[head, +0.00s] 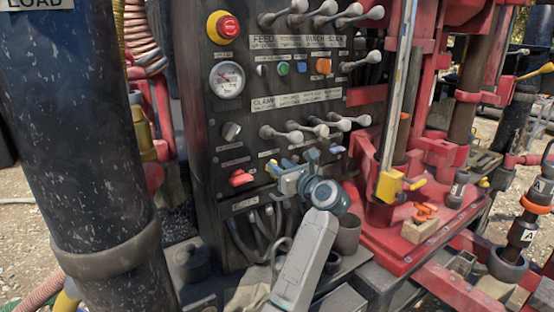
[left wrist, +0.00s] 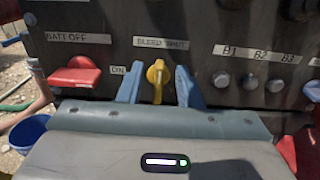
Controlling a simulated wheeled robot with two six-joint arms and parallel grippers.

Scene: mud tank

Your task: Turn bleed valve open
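The bleed valve shows in the left wrist view as a yellow lever (left wrist: 157,80) on the dark panel, under a label reading BLEED SHUT. Its handle stands about vertical in that picture. My left gripper (left wrist: 158,88) is open, with one blue finger on each side of the lever and a visible gap on both sides. In the head view my left gripper (head: 297,178) is at the lower part of the control panel (head: 222,125). The gripper largely hides the valve there. My right gripper is in neither view.
A red battery switch (left wrist: 75,74) sits left of the valve, also in the head view (head: 241,178). Round knobs B1 to B3 (left wrist: 249,81) are to its right. Several levers (head: 295,137) stick out above. A yellow-clamped post (head: 390,185) stands right of my gripper.

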